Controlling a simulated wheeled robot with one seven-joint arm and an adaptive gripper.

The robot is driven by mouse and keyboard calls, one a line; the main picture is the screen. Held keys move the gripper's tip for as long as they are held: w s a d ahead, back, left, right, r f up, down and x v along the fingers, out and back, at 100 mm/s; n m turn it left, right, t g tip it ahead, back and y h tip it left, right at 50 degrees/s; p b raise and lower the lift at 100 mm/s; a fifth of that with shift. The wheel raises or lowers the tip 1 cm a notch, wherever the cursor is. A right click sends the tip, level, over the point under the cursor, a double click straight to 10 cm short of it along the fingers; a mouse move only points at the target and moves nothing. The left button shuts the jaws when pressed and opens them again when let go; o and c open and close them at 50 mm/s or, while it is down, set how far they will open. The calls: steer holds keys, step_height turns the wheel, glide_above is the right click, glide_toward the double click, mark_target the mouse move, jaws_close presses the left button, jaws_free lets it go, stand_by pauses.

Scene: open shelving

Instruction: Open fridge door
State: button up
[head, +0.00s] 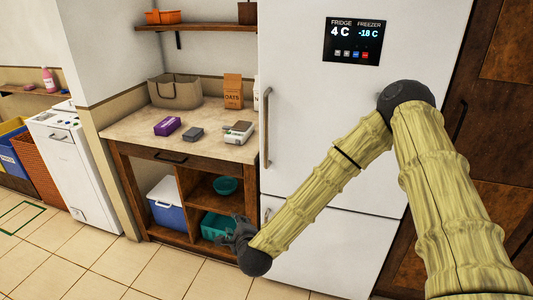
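The white fridge (330,130) stands right of centre in the head view, with a display reading 4 C and -18 C. Its upper door is closed. A long vertical handle (266,128) runs along that door's left edge. A lower door (325,245) is also closed, with part of its handle showing near its top left. My gripper (228,236) is low, left of the fridge and below the upper handle, in front of the counter's lower shelves in the picture. It is apart from the upper handle. Its fingers are dark and small, so their opening is unclear. My arm covers part of both doors.
A counter (135,122) stands left of the fridge, bearing a bag (176,93), an oats box (233,91), a purple box (167,126) and a kitchen scale (238,133). A cooler (166,203) sits below. Tiled floor (110,262) is clear in front.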

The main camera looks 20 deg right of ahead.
steer(key=w+d+r+m+t+h, duration=0.2)
steer(key=w+d+r+m+h, duration=0.15)
steer(key=w+r+m, duration=0.55)
steer(key=m+t+h, duration=0.1)
steer(key=m+h, duration=0.3)
steer(key=m, duration=0.4)
glide_toward(266, 122)
steer(key=p+x, duration=0.2)
steer(key=x, duration=0.9)
steer(key=shift+c, duration=0.2)
jaws_close()
